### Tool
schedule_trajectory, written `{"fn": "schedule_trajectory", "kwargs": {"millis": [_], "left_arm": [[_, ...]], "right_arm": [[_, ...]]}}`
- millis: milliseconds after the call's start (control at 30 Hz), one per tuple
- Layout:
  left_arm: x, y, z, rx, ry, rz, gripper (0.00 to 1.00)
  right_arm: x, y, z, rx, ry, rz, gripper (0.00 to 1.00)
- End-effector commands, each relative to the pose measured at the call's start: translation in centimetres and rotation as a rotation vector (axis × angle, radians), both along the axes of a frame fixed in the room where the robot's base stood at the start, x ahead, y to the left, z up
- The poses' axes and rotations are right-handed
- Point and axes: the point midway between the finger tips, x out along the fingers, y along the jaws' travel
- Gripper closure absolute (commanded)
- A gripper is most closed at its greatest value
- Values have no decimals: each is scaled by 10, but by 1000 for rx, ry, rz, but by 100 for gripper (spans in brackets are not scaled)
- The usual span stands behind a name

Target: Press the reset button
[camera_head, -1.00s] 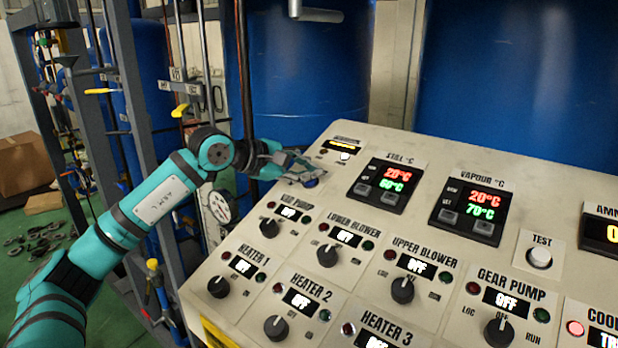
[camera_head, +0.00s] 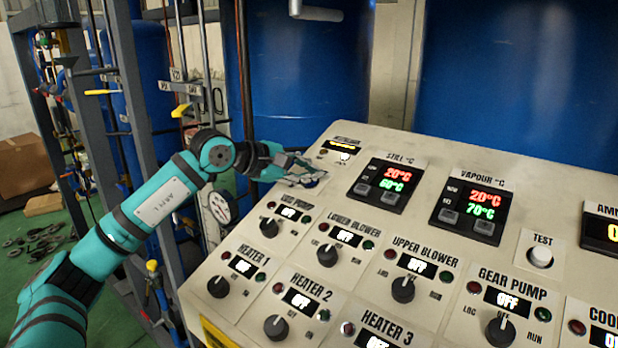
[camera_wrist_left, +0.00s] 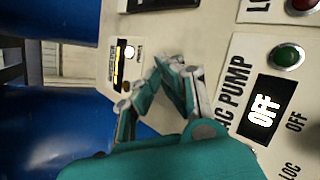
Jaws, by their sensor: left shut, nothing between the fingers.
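A small white button (camera_head: 343,157) sits beside a yellow-lit strip at the far left corner of the sloped control panel (camera_head: 470,150). Its label is too small to read, so I cannot tell if it is the reset button. In the left wrist view, the white button (camera_wrist_left: 129,52) lies beyond the fingers. My left gripper (camera_head: 316,179) is shut and empty, low over the panel by the VAC PUMP block and apart from the white button. Its fingers also show in the left wrist view (camera_wrist_left: 160,85). My right gripper is not in view.
The STILL display (camera_head: 386,185) and VAPOUR display (camera_head: 474,212) stand right of the gripper. A white TEST button (camera_head: 541,257) is farther right. Several black knobs cover the near panel. Blue tanks (camera_head: 305,70) stand behind, and a grey frame (camera_head: 85,130) is at left.

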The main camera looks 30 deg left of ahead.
Motion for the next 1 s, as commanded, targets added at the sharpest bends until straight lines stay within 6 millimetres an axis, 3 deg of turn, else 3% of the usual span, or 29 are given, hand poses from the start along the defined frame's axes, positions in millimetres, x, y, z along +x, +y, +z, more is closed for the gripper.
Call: {"fn": "schedule_trajectory", "kwargs": {"millis": [433, 1000], "left_arm": [[-2, 1, 7, 1, 2, 1, 100], [-22, 3, 58, 1, -2, 1, 100]], "right_arm": [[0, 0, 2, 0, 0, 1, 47], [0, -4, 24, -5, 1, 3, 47]]}}
